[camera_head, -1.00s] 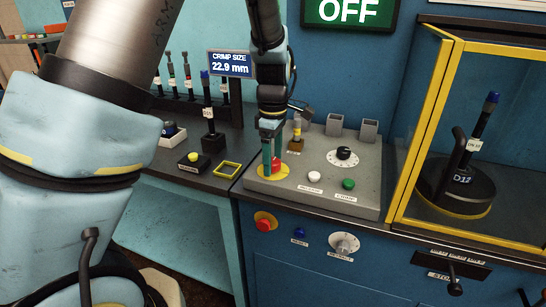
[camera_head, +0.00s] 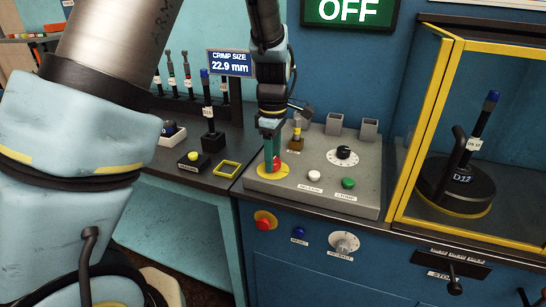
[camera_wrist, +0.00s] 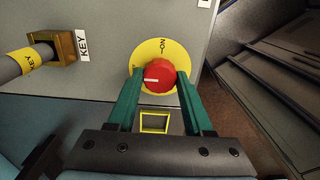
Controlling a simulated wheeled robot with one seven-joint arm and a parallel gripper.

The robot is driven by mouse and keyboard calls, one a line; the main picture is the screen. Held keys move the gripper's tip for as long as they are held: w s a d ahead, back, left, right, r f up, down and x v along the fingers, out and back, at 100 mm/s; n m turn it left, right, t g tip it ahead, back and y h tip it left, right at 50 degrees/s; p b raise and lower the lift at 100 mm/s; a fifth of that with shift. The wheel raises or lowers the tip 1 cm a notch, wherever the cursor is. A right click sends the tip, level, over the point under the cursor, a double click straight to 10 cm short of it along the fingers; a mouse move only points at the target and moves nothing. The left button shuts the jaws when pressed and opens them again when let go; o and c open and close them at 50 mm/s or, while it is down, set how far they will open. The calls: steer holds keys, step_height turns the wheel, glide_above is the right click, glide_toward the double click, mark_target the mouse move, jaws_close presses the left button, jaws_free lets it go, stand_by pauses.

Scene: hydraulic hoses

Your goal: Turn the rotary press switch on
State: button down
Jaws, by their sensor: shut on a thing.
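The rotary press switch is a red round knob (camera_wrist: 159,75) on a yellow disc (camera_wrist: 170,48) marked ON. A second label at the disc's left is mostly hidden by a finger. The knob's white line points left, away from ON. In the head view the yellow disc (camera_head: 262,170) sits at the left front of the grey console, the knob partly hidden. My gripper (camera_head: 271,148) points down over it. In the wrist view my gripper (camera_wrist: 160,77) has its green fingers on both sides of the knob, shut on it. The wall screen (camera_head: 349,11) reads OFF.
The grey console (camera_head: 315,195) also carries a black dial (camera_head: 344,153), a white button (camera_head: 314,176) and a green button (camera_head: 348,184). A key (camera_wrist: 25,60) in a brass block stands beside the switch. A yellow-framed cabinet (camera_head: 410,140) stands at the right.

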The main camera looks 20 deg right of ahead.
steer(key=shift+m, duration=0.3)
steer(key=m, duration=0.3)
steer(key=shift+m, duration=0.3)
steer(key=m, duration=0.4)
steer(key=shift+m, duration=0.3)
steer(key=m, duration=0.4)
steer(key=shift+m, duration=2.5)
steer(key=shift+c, duration=1.5)
jaws_free()
